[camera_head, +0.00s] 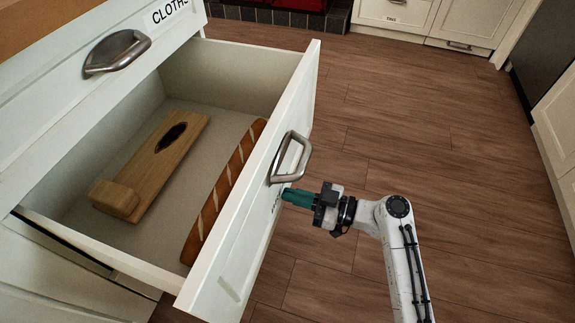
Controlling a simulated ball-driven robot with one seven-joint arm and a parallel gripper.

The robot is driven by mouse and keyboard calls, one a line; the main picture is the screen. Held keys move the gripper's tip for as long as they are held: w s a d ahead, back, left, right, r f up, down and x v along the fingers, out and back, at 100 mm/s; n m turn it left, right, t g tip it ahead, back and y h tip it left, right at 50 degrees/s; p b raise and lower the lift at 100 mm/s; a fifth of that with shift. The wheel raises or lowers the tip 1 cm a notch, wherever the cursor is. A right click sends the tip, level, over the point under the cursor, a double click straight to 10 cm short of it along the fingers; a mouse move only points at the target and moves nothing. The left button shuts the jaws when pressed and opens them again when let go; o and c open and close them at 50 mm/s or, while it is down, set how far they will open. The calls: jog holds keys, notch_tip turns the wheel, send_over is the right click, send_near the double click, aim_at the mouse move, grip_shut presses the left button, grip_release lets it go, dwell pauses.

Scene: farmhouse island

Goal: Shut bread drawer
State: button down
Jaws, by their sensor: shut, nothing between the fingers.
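The bread drawer (108,247) is a white drawer pulled well out of the cabinet. A baguette (224,190) with pale slashes lies inside along its front panel, and a wooden board (160,160) with a dark oval mark lies to the left. The drawer front carries a metal handle (303,160). My gripper (285,196) is shut with nothing in it. Its teal fingers are at the outer face of the front panel, just below the handle. I cannot tell whether the fingertips touch the panel. The label behind them is mostly hidden.
Above is a closed drawer (50,85) labelled "CLOTHS". The wooden floor (430,130) to the right is clear. White cabinets (395,12) stand at the back, and more cabinets (560,120) with a dark appliance (545,50) stand along the right edge.

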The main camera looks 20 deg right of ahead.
jog(key=shift+w+a, duration=0.25)
jog(key=shift+a, duration=0.1)
jog(key=b, duration=0.8)
send_near(178, 164)
jog(key=shift+b+x, duration=0.3)
jog(key=shift+x, duration=2.55)
jog(key=shift+a+r, duration=0.1)
jog(key=shift+x, duration=1.35)
jog(key=shift+p+v, duration=0.65)
jog(key=shift+v, duration=3.9)
